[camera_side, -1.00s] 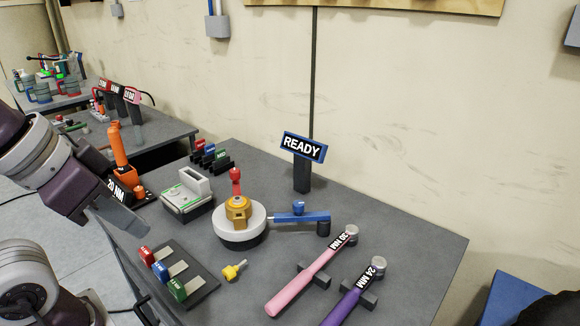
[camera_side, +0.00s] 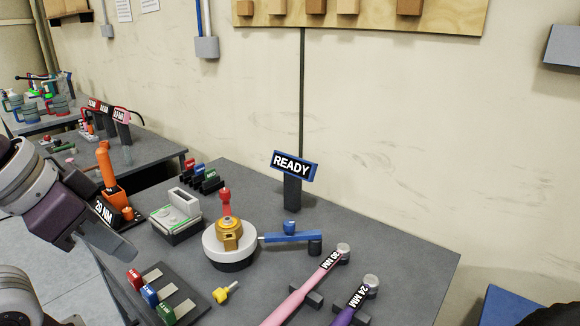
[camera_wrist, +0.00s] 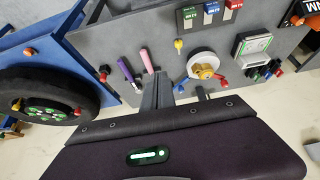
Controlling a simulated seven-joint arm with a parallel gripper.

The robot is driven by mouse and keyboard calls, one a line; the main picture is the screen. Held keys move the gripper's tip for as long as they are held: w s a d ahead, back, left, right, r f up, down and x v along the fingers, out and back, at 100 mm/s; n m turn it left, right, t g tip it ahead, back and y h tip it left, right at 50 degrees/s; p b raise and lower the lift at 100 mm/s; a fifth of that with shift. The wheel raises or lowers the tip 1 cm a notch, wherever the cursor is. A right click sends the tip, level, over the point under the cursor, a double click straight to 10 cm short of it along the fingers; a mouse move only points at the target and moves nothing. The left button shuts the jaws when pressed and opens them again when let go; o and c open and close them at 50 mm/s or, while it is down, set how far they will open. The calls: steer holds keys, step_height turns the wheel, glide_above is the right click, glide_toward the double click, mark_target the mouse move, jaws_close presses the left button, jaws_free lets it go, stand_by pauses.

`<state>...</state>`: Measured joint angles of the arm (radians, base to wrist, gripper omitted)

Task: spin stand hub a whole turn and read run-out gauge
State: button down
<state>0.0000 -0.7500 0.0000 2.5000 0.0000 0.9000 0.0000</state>
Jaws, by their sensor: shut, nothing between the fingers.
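A gold hub (camera_side: 229,236) with a red knob (camera_side: 225,197) sits on a round white stand (camera_side: 211,248) with a dark base, on the grey bench. The hub and stand also show in the wrist view (camera_wrist: 204,72). A blue bar (camera_side: 290,237) with a blue knob reaches from the stand's right side to a dark post; I cannot tell whether it is the run-out gauge. A READY sign (camera_side: 293,165) stands on a dark post behind. My gripper (camera_side: 130,254) is shut and empty, left of the stand and apart from it. Its jaws show in the wrist view (camera_wrist: 158,80).
A grey-green boxed device (camera_side: 176,221) and an orange 20 NM tool (camera_side: 108,170) stand left of the hub. A rack (camera_side: 178,292) of coloured tags and a yellow key (camera_side: 226,292) lie in front. Pink (camera_side: 305,287) and purple (camera_side: 350,308) wrenches lie right. A wheel (camera_wrist: 45,95) shows left in the wrist view.

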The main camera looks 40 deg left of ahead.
mark_target(223, 191)
stand_by(0.4)
